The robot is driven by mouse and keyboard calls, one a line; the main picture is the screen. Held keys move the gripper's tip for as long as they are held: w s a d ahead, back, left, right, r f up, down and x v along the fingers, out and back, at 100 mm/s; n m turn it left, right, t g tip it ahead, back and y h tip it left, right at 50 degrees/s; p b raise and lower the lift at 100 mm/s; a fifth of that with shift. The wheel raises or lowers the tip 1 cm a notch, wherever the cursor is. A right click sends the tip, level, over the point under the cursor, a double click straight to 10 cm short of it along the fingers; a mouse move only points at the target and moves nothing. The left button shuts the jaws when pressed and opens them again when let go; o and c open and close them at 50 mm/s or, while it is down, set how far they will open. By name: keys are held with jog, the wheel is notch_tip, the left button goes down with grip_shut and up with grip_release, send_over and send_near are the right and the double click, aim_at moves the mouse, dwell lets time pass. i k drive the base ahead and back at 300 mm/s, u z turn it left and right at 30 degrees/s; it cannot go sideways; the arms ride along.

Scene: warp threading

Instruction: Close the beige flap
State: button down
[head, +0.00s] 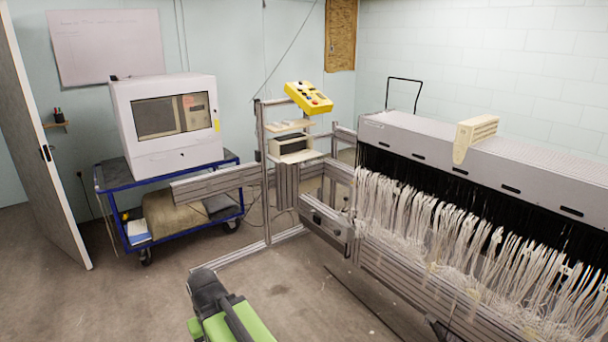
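A small beige unit (289,144) with a dark opening sits on the metal frame below the yellow control box. A pale beige panel (300,158) sticks out at its lower front edge and looks like a flap standing open, but it is small and I cannot be sure. A separate beige vented part (478,133) sits over the front edge of the long grey loom cover. A green and black part of my arm shows at the bottom, well in front of the frame and apart from the beige unit. My gripper's fingers are not in view.
The yellow control box (309,98) tops the metal frame, whose rail (213,183) reaches left. A blue cart (167,181) carries a white cabinet (168,122). The loom's white threads (440,235) fill the right. Bare floor (120,300) lies at the lower left.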

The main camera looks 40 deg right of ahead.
aim_at(293, 160)
jog(key=z, duration=0.5)
jog(key=i, duration=0.6)
jog(key=z, duration=0.75)
jog(key=i, duration=1.4)
jog(key=u, duration=0.45)
jog(key=i, duration=1.5)
jog(key=u, duration=0.95)
